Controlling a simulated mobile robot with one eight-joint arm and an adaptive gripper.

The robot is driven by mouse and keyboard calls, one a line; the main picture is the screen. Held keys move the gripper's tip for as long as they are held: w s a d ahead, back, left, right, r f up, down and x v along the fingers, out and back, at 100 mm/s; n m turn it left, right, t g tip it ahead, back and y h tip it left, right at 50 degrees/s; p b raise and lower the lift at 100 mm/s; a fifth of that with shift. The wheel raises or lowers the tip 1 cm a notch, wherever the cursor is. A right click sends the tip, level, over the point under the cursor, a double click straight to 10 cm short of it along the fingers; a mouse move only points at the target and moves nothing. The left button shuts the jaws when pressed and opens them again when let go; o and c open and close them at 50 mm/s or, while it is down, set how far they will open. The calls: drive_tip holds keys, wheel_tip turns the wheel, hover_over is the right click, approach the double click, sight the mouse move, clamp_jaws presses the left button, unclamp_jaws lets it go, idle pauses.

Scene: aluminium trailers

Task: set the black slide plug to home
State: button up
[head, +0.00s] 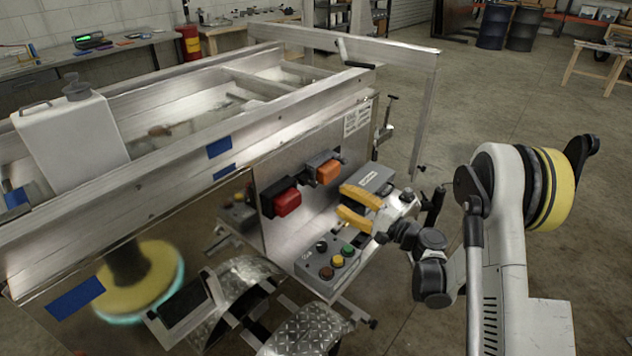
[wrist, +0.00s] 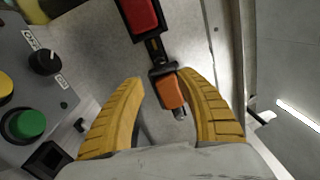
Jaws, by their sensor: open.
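My gripper (head: 343,204) is open and empty, its two yellow fingers pointing at the upright metal panel. In the wrist view the fingertips (wrist: 160,79) stand either side of an orange block in a black housing (wrist: 172,92); contact cannot be judged. A red block in a black housing (head: 286,199) is beside the orange one (head: 328,170); the red block also shows in the wrist view (wrist: 140,14). A dark square piece (wrist: 45,160) lies near the left finger's base. I cannot tell which black part is the slide plug, and no home mark is readable.
A grey control box (head: 330,262) with coloured buttons and a black knob (wrist: 44,62) sits below my gripper. A grey labelled box (head: 374,179) is behind the fingers. The trailer frame (head: 200,150) fills the left. Open floor (head: 500,110) lies behind and to the right.

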sight(316, 185)
drive_tip(key=b+x, duration=0.2)
drive_tip(key=x, duration=0.7)
drive_tip(key=shift+s+b, duration=0.15)
drive_tip(key=shift+b, duration=0.2)
drive_tip(key=shift+x, duration=0.8)
drive_tip(key=shift+r, duration=0.1)
clamp_jaws()
